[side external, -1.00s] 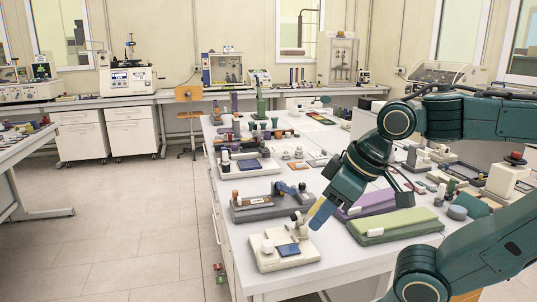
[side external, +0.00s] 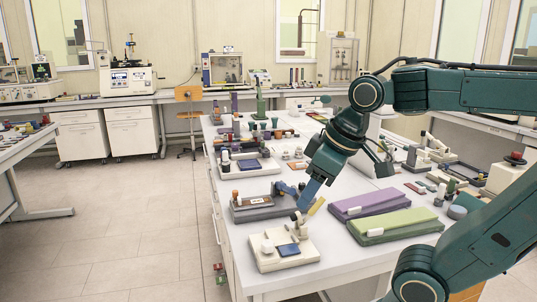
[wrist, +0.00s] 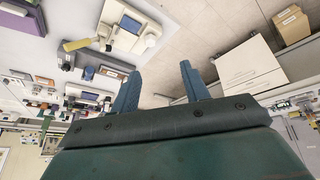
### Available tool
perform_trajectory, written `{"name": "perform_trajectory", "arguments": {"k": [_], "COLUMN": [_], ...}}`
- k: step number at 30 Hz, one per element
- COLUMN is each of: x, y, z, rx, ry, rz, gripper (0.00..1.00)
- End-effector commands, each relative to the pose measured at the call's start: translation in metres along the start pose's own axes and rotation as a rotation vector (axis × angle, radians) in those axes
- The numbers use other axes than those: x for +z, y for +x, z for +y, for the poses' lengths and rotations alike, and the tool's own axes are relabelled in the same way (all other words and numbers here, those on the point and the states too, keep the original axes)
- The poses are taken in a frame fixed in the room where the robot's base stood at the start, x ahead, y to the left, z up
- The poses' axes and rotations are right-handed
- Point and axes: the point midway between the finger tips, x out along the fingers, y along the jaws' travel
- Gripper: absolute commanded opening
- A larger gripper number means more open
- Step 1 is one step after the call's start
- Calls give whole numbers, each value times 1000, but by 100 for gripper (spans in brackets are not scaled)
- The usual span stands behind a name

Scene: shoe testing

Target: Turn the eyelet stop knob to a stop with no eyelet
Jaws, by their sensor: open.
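A cream device (side external: 267,262) sits at the near corner of the table. No marking tells which part is the eyelet stop knob. My gripper (wrist: 160,70) is open and empty. In the side view, my gripper (side external: 306,200) is above and behind the cream device, close to the yellow handle; contact cannot be told.
A grey device (side external: 262,212) with an orange knob stands just behind. A green case (side external: 395,226) and a purple case (side external: 370,203) lie to the right. More devices fill the far table. Bare white tabletop (side external: 335,252) lies right of the cream device.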

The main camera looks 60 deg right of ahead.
Motion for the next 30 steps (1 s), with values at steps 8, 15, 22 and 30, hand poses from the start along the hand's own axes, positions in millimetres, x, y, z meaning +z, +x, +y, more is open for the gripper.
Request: {"name": "perform_trajectory", "arguments": {"k": [8, 15, 22, 30], "x": [-54, -92, -118, -132], "y": [1, 10, 26, 53], "z": [45, 94, 149, 222], "rx": [27, 26, 5, -42], "ry": [-98, -184, -264, -354], "rz": [-92, -172, -242, -315], "gripper": [46, 46, 46, 46]}}
